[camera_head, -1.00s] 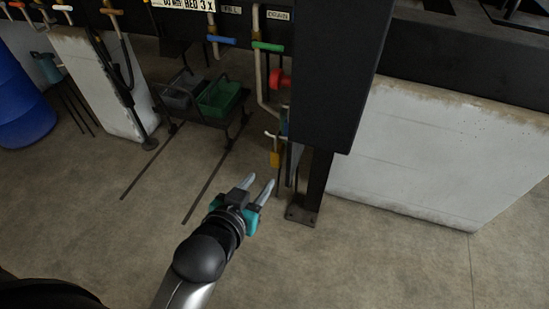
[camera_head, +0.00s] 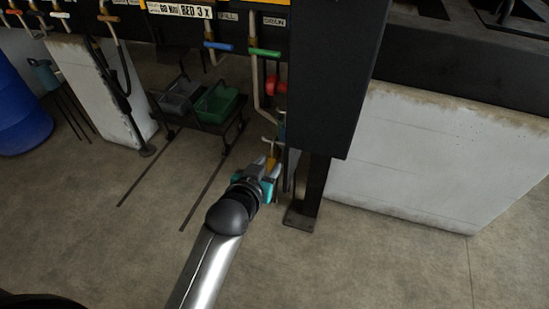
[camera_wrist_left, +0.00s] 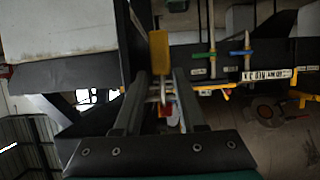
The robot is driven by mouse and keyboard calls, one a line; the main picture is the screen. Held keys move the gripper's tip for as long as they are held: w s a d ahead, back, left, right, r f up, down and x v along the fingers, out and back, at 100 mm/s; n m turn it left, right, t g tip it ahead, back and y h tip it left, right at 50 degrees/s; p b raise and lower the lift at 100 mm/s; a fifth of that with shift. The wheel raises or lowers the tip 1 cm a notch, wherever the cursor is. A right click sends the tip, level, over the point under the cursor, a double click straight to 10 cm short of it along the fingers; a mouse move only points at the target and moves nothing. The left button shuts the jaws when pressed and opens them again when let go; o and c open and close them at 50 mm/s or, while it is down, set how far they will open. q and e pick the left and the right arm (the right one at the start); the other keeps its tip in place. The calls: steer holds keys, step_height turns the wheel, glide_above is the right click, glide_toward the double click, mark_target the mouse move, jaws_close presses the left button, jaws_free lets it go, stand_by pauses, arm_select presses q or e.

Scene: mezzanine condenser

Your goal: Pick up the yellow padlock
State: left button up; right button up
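The yellow padlock (camera_head: 271,163) hangs low beside the dark post in the head view, partly hidden by my left gripper. In the left wrist view the padlock (camera_wrist_left: 159,52) shows its yellow body at the fingertips, with its pale shackle between the two fingers. My left gripper (camera_head: 264,165) is at the padlock; its fingers (camera_wrist_left: 162,76) are apart, with a visible gap around the shackle. Whether either finger touches the padlock I cannot tell. My right gripper is not in view.
A dark post (camera_head: 310,190) stands just right of the padlock. A red knob (camera_head: 277,86) and a green-handled valve (camera_head: 264,53) are above. A green bin (camera_head: 217,102) sits on a low cart to the left. A pale block (camera_head: 430,160) stands right. Floor in front is clear.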

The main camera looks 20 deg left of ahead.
mark_target(271, 159)
arm_select(q)
steer(key=shift+x, duration=2.5)
steer(key=shift+a, duration=0.1)
jaws_close()
